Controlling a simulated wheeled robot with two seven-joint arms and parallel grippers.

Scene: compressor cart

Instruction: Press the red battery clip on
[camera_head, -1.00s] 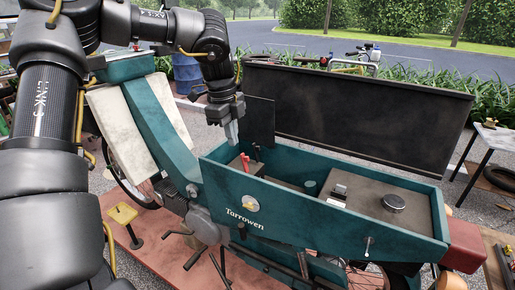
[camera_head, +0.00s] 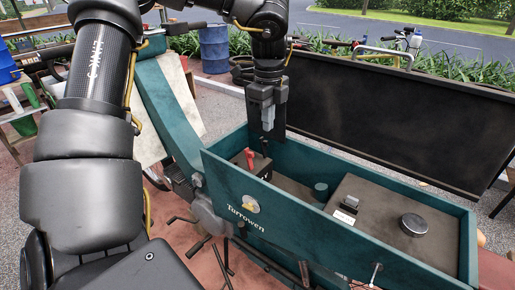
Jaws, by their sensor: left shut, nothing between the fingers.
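My right gripper is not in view.
The raised dark lid (camera_head: 400,120) stands along the box's far side. A grey-brown cover with a round black cap (camera_head: 413,225) fills the box's right part. A small dark upright panel stands behind my left gripper. A blue barrel (camera_head: 214,50) is farther back.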

